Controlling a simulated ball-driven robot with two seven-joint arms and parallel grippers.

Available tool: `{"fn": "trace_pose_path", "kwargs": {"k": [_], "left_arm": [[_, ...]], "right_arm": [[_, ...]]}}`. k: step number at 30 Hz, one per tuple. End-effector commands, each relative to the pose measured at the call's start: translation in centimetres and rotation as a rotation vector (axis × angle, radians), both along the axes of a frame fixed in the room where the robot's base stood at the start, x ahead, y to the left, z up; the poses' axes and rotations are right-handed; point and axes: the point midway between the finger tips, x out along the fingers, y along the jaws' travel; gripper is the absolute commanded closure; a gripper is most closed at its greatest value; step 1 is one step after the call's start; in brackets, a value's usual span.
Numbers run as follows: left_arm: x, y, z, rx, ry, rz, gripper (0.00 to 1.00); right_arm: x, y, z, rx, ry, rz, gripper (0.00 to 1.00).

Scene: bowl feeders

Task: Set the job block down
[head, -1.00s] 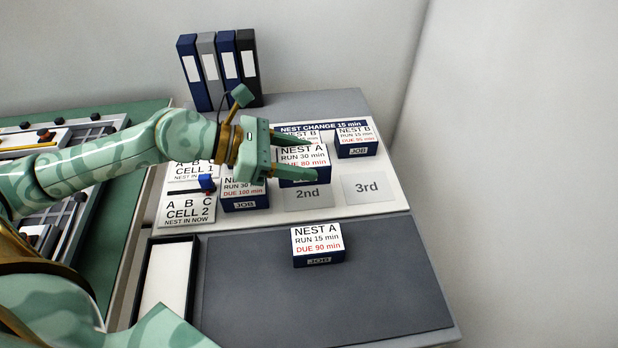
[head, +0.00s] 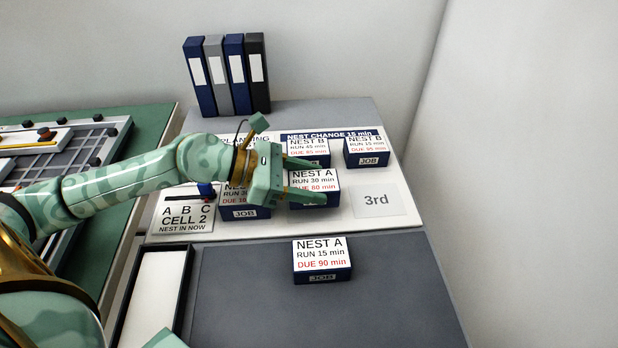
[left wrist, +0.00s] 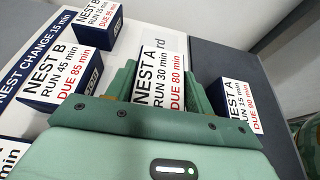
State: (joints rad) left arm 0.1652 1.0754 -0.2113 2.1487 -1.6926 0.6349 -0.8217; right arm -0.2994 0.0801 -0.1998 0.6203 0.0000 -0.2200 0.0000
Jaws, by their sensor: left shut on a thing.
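My left gripper (head: 320,181) is shut on the job block marked NEST A, RUN 30 min, DUE 80 min (head: 315,182). The block is upright, with one finger on either side of it. It covers the 2nd square on the white planning board (head: 408,222), just left of the empty 3rd square (head: 376,201). I cannot tell whether its base touches the board. The left wrist view also shows this block (left wrist: 160,80) between the fingers, its label readable.
A partly hidden RUN 30 block (head: 245,206) stands close left. NEST B blocks, DUE 85 (head: 307,150) and DUE 95 (head: 366,150), stand behind. A NEST A, DUE 90 block (head: 321,260) sits on the dark mat (head: 390,290). A black-rimmed tray (head: 188,262) and several binders (head: 234,75) are around.

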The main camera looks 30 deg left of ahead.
Motion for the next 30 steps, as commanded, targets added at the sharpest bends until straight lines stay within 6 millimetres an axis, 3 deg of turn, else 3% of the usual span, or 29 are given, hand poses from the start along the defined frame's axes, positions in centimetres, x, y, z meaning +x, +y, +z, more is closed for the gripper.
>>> {"fn": "trace_pose_path", "kwargs": {"k": [7,8,10,19,23,30], "left_arm": [[0.0,0.0,-0.6,-0.001,0.003,0.0,0.74],[-0.1,0.0,-0.7,-0.001,0.005,0.0,0.45],[-0.1,0.0,-0.7,-0.001,0.006,0.0,0.26],[-0.2,-0.1,-0.8,-0.001,0.012,-0.001,0.26],[-0.2,-0.1,0.6,-0.001,0.01,-0.002,0.26],[-2.5,3.0,2.4,0.0,0.01,0.001,0.26]], "right_arm": [[-0.1,-0.1,-0.2,-0.002,0.003,0.001,0.64],[-0.1,-0.1,-0.2,-0.001,0.003,0.001,0.64],[-0.1,-0.1,-0.2,-0.001,0.003,0.001,0.64],[-0.1,-0.1,-0.2,-0.001,0.003,0.001,0.64],[0.2,-0.1,0.4,-0.001,-0.005,0.001,0.64],[1.0,-0.1,1.9,0.0,-0.023,0.001,0.64]]}}
